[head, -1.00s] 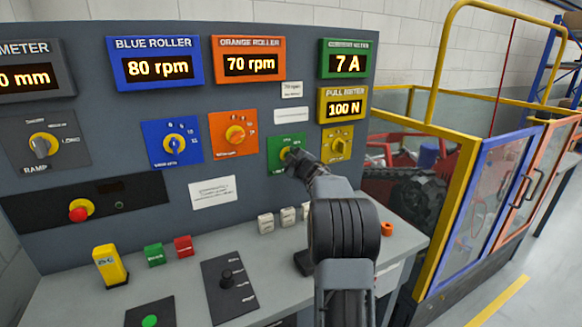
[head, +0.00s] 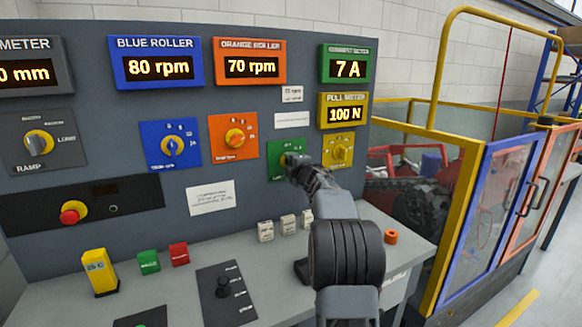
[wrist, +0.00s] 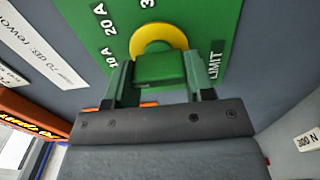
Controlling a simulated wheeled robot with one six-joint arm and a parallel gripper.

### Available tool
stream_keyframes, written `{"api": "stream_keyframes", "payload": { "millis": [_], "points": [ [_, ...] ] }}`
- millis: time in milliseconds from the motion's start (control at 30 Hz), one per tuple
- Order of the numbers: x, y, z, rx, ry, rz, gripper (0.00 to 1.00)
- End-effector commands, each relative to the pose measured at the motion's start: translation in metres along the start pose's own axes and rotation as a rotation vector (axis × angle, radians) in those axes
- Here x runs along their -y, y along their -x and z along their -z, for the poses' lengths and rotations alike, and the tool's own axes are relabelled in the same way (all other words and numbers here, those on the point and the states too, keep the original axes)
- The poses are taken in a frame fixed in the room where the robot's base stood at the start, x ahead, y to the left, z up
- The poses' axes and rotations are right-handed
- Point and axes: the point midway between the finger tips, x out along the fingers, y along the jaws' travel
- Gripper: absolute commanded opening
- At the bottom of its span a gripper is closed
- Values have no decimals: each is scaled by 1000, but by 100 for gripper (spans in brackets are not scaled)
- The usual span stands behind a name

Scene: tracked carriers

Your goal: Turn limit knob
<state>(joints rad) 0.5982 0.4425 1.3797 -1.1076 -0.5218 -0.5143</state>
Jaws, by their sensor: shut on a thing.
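The limit knob (wrist: 160,66) is green with a yellow ring behind it, on a green panel (head: 272,152) marked LIMIT with amp values. In the wrist view the green panel shows 10 A, 20 A and a cut-off 3; LIMIT is at the right. My gripper (wrist: 158,78) is shut on the knob, one finger on each side. In the head view my gripper (head: 293,164) reaches the green panel and hides most of the knob. The green current meter (head: 346,64) above reads 7 A.
A yellow knob (head: 340,152) is close to the right of my gripper, and an orange knob (head: 234,138) is to the left. A yellow-framed guard fence (head: 455,210) is at the right.

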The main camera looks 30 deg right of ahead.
Motion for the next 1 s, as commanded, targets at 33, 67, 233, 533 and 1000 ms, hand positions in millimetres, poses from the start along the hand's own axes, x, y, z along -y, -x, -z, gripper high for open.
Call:
{"api": "stream_keyframes", "payload": {
  "millis": [33, 67, 233, 533, 1000],
  "points": [
    [1, 0, 0, 1, 4, 1, 25],
    [1, 0, 0, 1, 6, 1, 25],
    [0, 0, 0, 1, 10, 1, 25],
    [0, 0, 0, 1, 9, 1, 56],
    [0, 2, 0, 0, 9, 0, 74]
  ]
}}
